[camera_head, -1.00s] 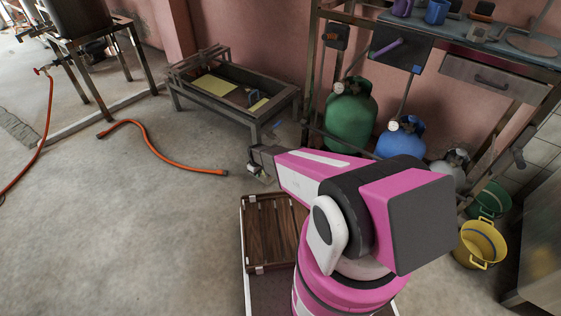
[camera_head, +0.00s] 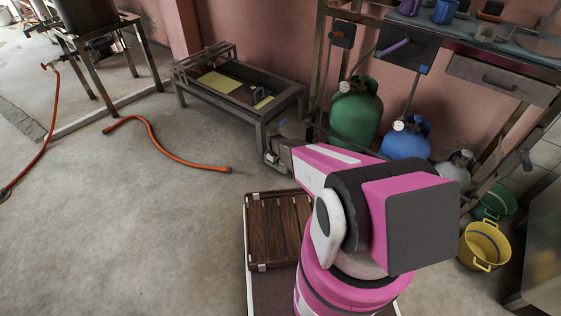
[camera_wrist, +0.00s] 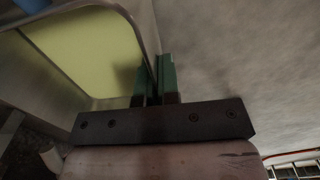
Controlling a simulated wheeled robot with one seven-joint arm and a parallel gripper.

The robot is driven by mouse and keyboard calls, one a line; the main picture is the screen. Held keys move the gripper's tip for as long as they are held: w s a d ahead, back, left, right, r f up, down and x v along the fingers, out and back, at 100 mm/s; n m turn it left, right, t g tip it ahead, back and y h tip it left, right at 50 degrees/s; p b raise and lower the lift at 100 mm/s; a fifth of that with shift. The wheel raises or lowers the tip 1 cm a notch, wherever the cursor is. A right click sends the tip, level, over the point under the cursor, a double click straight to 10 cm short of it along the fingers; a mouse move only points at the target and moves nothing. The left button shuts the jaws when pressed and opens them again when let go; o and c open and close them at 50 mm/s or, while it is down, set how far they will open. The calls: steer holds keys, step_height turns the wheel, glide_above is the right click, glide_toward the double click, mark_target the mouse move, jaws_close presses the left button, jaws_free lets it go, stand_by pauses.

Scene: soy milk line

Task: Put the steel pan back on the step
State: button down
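My gripper's dark green fingers (camera_wrist: 155,82) are close together in the wrist view. The steel rim of a pan (camera_wrist: 149,48) runs between them, and they look shut on it. The pan has a rounded corner and a flat pale yellow inside, and fills the upper left of the wrist view. In the head view my gripper (camera_head: 273,158) is by the right front corner of the low bench; its fingertips are hard to make out. My arm hides the space behind it, and I cannot pick out the pan there. I cannot tell which surface is the step.
The low metal bench (camera_head: 219,112) with yellow panels stands ahead. A green gas cylinder (camera_head: 355,112) and a blue one (camera_head: 405,141) stand to its right. A wooden crate (camera_head: 278,225) is below. An orange hose (camera_head: 160,152) lies on the otherwise open floor at left.

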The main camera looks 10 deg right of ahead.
steer(key=w+d, duration=0.1)
steer(key=w, duration=0.1)
steer(key=w+d+f, duration=0.1)
steer(key=d, duration=0.1)
steer(key=shift+w+d, duration=0.3)
steer(key=shift+w, duration=0.05)
steer(key=shift+s+f, duration=0.1)
steer(key=shift+f, duration=0.15)
steer(key=shift+f, duration=0.1)
steer(key=c, duration=1.4)
jaws_free()
steer(key=shift+f, duration=0.1)
steer(key=shift+o, duration=0.2)
step_height(320, 180, up, 12)
steer(key=f, duration=0.1)
steer(key=s+d+r+m, duration=0.2)
steer(key=s+r+m, duration=0.2)
steer(key=s+r, duration=1.2)
steer(key=s+d+r+m, duration=0.2)
steer(key=s+r+m, duration=0.3)
steer(key=s+r, duration=1.1)
step_height(320, 180, up, 5)
steer(key=shift+d+r, duration=0.1)
steer(key=shift+d, duration=0.15)
